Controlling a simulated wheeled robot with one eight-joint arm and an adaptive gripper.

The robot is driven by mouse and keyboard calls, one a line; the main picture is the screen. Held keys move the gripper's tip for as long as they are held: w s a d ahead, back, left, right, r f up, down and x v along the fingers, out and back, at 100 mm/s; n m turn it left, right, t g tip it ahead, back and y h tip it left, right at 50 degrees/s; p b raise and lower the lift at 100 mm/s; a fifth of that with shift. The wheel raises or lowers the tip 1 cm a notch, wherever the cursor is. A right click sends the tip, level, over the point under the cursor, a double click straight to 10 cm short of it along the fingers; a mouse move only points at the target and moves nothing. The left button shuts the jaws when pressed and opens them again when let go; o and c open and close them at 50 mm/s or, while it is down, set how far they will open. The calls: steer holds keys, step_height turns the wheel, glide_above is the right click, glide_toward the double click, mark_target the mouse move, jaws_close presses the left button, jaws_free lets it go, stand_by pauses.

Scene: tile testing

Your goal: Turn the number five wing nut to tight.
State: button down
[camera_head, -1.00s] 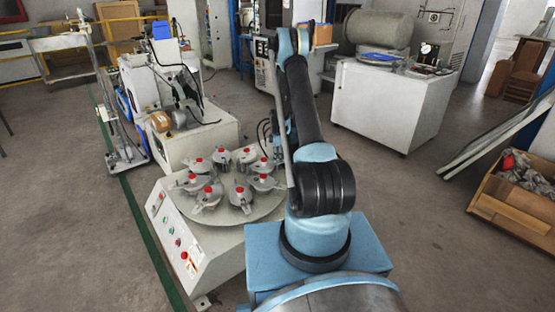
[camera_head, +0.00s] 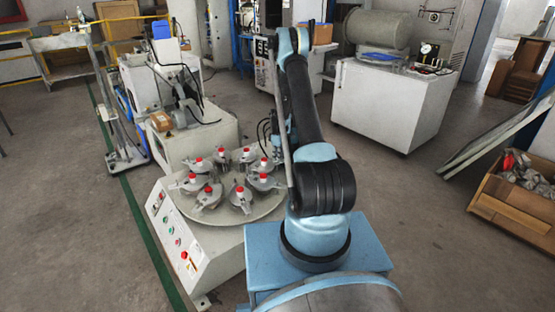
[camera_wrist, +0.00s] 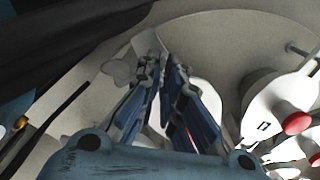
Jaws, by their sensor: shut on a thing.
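The round grey turntable (camera_head: 222,213) carries a ring of several metal pots with red knobs (camera_head: 240,190); their numbers cannot be read. In the wrist view, my gripper (camera_wrist: 165,60) reaches down to the turntable near its rim, with its two blue-grey fingers close together. A small pale grey piece (camera_wrist: 148,42) shows at the fingertips, apparently a wing nut, and the fingers are shut on it. Its number and how tight it is cannot be seen.
In the wrist view, a white pot with a red knob (camera_wrist: 296,123) stands close to the right of the fingers. The turntable's machine has a sloped button panel (camera_head: 176,240). A white cabinet (camera_head: 390,105) stands behind, and a wooden crate (camera_head: 515,205) is at the right.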

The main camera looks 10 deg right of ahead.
steer(key=m, duration=0.5)
steer(key=shift+m, duration=2.5)
steer(key=c, duration=1.8)
jaws_free()
steer(key=shift+o, duration=0.2)
step_height(320, 180, up, 12)
